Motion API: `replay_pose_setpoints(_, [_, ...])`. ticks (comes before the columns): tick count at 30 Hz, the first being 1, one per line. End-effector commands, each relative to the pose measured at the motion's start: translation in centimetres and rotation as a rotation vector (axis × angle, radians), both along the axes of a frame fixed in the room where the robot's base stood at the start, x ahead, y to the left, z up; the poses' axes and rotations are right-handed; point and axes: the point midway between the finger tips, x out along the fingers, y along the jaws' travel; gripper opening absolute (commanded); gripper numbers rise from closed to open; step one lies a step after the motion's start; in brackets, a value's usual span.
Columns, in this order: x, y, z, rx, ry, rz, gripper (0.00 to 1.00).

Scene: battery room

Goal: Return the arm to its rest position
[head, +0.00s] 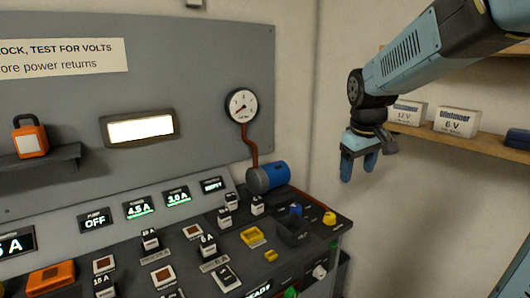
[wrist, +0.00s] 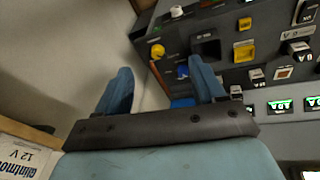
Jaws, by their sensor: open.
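My arm (head: 405,68) reaches in from the upper right in the head view. My gripper (head: 358,168) hangs in the air, fingers pointing down, right of the control panel and in front of the wall shelf. In the wrist view my gripper (wrist: 160,88) shows two blue fingers spread apart with nothing between them. Beyond the fingers lie the bare wall and the edge of the control panel (wrist: 225,72). The gripper appears apart from everything around it.
The control desk (head: 315,232) carries switches, buttons and displays. A gauge (head: 241,105) connects to a blue cylinder (head: 268,177). The shelf (head: 470,145) behind my gripper holds white battery boxes (head: 457,122). An orange padlock (head: 30,137) sits on a small ledge at left.

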Motion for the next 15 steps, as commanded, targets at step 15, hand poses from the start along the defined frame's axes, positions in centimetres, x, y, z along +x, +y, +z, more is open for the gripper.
replay_pose_setpoints(15, [-13.0, -0.3, 2.0, 0.126, -0.179, -0.257, 0.69])
